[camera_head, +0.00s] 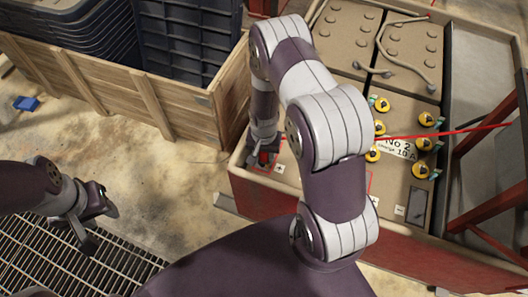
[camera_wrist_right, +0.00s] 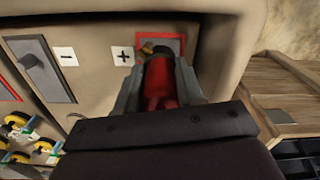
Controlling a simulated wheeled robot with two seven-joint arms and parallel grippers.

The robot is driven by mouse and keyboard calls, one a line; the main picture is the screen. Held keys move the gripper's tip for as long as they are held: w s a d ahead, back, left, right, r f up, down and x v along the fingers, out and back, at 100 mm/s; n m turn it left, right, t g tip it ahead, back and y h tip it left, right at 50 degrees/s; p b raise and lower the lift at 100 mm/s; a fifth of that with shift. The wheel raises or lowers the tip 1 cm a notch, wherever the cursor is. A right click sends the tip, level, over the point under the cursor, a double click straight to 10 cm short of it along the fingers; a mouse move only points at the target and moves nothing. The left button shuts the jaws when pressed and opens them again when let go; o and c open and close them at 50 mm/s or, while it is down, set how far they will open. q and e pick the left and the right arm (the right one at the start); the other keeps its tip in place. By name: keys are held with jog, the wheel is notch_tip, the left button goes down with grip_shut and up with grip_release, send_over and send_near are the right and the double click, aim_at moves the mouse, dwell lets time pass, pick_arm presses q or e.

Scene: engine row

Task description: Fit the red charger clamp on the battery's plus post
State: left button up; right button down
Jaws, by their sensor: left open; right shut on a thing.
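The red charger clamp (camera_wrist_right: 161,84) is in my right gripper (camera_wrist_right: 158,72), which is shut on it. In the right wrist view its far end overlaps a red-framed square (camera_wrist_right: 173,43) beside the plus label (camera_wrist_right: 123,56). A small copper-coloured piece shows at that end. The plus post is mostly hidden, and I cannot tell whether the clamp is around it or beside it. In the head view my right gripper (camera_head: 264,157) is low at the left end of the beige battery top (camera_head: 350,28). My left gripper (camera_head: 95,213) is open and empty above the floor, away from the battery.
A minus label (camera_wrist_right: 66,57) and a grey fitting (camera_wrist_right: 38,62) lie left of the plus label. A wooden crate (camera_head: 165,100) with dark bins stands at the left.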

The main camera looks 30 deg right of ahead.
jog(key=c, duration=0.6)
grip_release()
notch_tip(320, 180, up, 12)
jog(key=p, duration=0.3)
jog(key=shift+f+p, duration=0.1)
jog(key=shift+p, duration=0.2)
jog(key=shift+r, duration=0.45)
